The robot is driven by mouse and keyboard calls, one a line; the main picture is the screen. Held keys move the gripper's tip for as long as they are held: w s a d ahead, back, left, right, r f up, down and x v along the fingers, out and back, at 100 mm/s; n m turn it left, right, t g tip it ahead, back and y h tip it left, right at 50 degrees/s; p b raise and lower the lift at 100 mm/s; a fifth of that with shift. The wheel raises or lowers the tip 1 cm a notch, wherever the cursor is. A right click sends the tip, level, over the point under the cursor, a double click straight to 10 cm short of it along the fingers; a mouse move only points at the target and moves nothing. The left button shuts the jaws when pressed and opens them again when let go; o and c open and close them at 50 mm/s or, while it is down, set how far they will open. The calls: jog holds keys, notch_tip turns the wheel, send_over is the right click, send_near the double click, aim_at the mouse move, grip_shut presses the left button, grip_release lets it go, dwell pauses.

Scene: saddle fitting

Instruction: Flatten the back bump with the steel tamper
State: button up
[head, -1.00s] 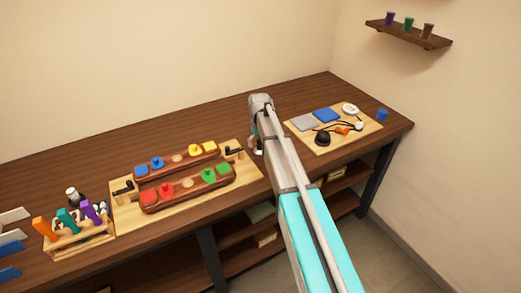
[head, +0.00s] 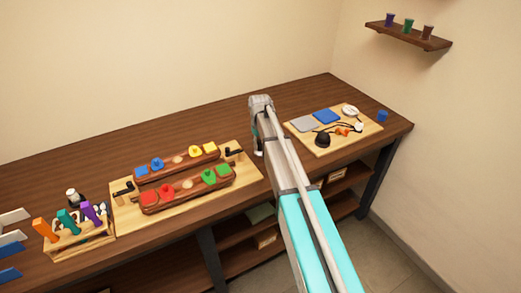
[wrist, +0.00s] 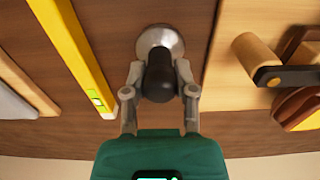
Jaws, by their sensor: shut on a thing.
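My gripper (wrist: 160,85) is shut on the black handle of the steel tamper (wrist: 160,40) in the wrist view. Its round steel foot faces the wood tabletop; I cannot tell whether it touches. In the head view, my arm largely hides the gripper and tamper, just right of the light fixture board (head: 122,217). The back bump (head: 180,158) is a tan round spot mid-way along the back dark wood bar (head: 171,167), between blue and yellow pieces. The front bar (head: 188,194) has a similar tan spot between red and green pieces.
A yellow level (wrist: 75,50) lies left of the tamper in the wrist view; a clamp (wrist: 285,76) is on the right. A tool rack (head: 75,240) stands front left. A parts board (head: 325,149) lies right. The table behind the fixture is clear.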

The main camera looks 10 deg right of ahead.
aim_at(259, 140)
jog(key=shift+r, duration=0.1)
jog(key=shift+r+p, duration=2.4)
jog(key=shift+p, duration=0.15)
notch_tip(259, 140, up, 12)
jog(key=p, duration=1.1)
jog(key=shift+f+p, duration=0.15)
jog(key=shift+p, duration=0.2)
